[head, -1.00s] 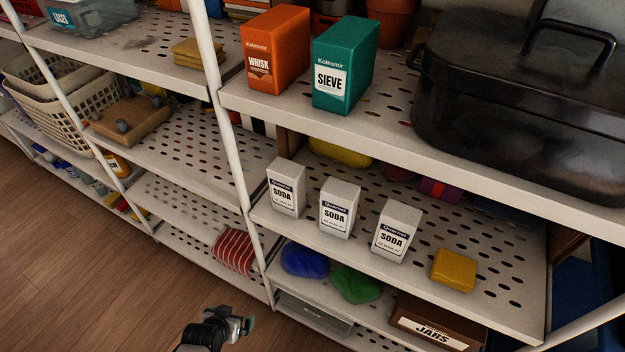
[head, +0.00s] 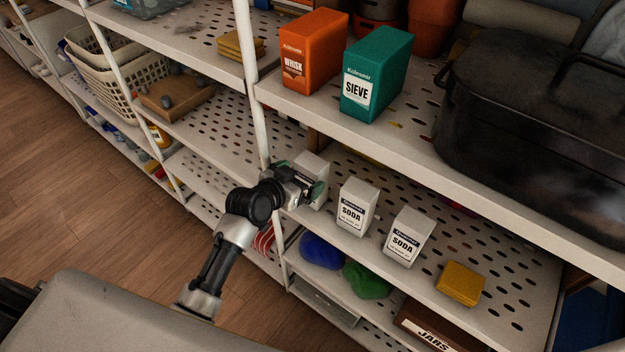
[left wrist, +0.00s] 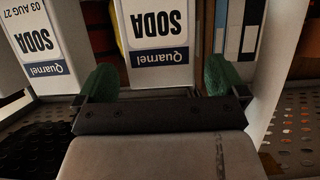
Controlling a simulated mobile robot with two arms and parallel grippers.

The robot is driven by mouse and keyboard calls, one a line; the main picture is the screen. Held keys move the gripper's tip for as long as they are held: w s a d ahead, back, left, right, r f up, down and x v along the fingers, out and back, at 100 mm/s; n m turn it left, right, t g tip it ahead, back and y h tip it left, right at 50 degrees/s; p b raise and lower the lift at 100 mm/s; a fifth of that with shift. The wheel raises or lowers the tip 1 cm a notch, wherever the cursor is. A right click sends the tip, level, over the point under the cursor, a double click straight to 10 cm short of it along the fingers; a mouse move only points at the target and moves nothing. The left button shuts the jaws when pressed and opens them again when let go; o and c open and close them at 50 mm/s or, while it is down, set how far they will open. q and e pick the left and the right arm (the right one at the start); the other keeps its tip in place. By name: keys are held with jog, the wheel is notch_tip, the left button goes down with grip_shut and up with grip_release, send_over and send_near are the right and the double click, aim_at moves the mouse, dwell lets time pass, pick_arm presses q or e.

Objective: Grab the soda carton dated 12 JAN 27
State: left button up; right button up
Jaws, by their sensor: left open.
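Three white soda cartons stand in a row on the middle shelf: a left one (head: 312,164), a middle one (head: 357,206) and a right one (head: 408,237). My left gripper (head: 308,186) is open in front of the left carton and hides most of its face. In the left wrist view, its green fingertips (left wrist: 158,80) are at either side of the lower edge of a Quarnel SODA carton (left wrist: 155,35), shown upside down. That carton's date is cut off. A neighbouring carton (left wrist: 38,45) at the left reads 03 AUG 27. Dates are too small in the head view.
A yellow block (head: 461,284) lies right of the cartons. The upper shelf holds an orange WHISK box (head: 314,50), a green SIEVE box (head: 376,75) and a black roaster (head: 530,140). A white post (head: 256,110) stands close to my left arm.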

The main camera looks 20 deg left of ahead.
pick_arm(q)
jog(key=shift+p+x, duration=0.4)
jog(key=shift+x, duration=2.2)
jog(key=shift+c, duration=0.3)
jog(key=c, duration=1)
